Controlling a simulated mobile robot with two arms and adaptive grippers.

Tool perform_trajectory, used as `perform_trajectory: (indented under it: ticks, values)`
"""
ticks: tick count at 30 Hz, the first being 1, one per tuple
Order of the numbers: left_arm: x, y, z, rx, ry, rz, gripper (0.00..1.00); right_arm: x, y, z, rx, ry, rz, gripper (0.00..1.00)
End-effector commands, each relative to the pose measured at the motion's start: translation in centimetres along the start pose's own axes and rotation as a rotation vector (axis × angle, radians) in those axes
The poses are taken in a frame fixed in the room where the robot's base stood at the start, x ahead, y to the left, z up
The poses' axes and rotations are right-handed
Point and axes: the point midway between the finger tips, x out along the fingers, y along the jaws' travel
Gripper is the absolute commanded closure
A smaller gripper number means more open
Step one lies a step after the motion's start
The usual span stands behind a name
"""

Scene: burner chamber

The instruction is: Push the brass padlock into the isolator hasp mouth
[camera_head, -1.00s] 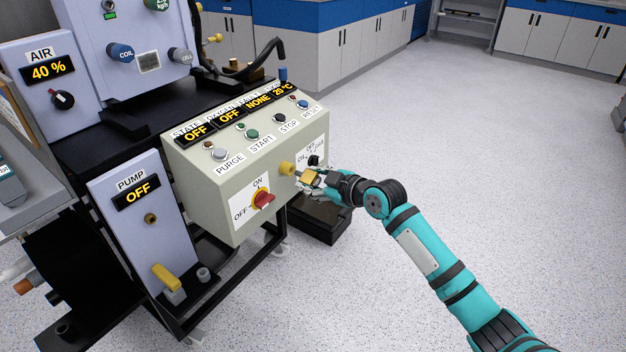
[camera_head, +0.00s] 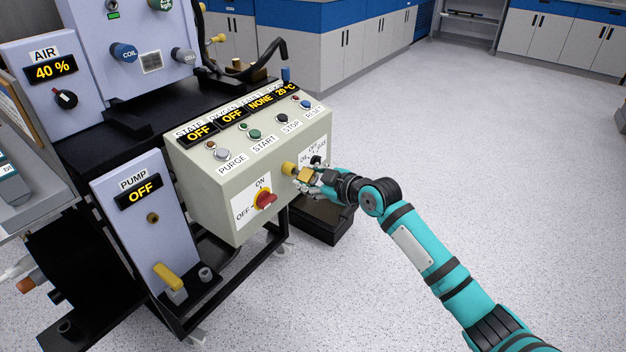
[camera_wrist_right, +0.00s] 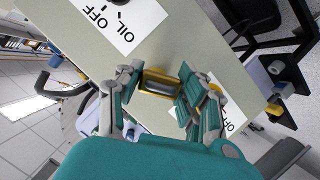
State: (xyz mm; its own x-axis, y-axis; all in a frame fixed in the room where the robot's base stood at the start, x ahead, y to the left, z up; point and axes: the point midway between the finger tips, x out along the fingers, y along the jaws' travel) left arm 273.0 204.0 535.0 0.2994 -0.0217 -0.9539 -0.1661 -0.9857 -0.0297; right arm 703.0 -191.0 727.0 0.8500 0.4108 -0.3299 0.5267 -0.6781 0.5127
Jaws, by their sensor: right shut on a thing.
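The brass padlock (camera_head: 305,174) is held at the front of the control box. It also shows in the right wrist view (camera_wrist_right: 158,86), between the two fingers. My right gripper (camera_head: 314,179) is shut on it, and the fingers hide its sides. A yellow round fitting (camera_head: 289,168) sticks out of the box just left of the padlock; it looks like the hasp, but its mouth cannot be made out. I cannot tell whether the padlock touches it. The red isolator handle (camera_head: 265,199) on its yellow plate sits lower left. My left gripper is not in view.
The sloped control box (camera_head: 205,190) carries displays and buttons on top. A small black knob (camera_head: 316,160) with an oil/gas label is close above my right fingers. The pump panel (camera_head: 133,225) stands left. The floor (camera_head: 480,160) to the right is clear.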

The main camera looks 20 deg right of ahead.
Motion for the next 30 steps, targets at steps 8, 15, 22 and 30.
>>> perform_trajectory:
  ticks: [8, 15, 22, 30]
  values:
    - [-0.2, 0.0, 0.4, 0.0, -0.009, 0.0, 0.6, 0.8, 0.0, -0.5, 0.0, 0.002, 0.001, 1.0]
    - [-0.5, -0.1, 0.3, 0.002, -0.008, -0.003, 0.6, 1.5, 0.0, -0.7, 0.0, 0.003, 0.001, 1.0]
    - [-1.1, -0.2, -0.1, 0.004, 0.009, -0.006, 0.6, 1.7, 0.1, -0.8, 0.0, 0.002, 0.001, 0.49]
    - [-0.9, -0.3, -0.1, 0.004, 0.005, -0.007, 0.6, 1.7, 0.0, -0.8, 0.0, 0.001, 0.0, 0.35]
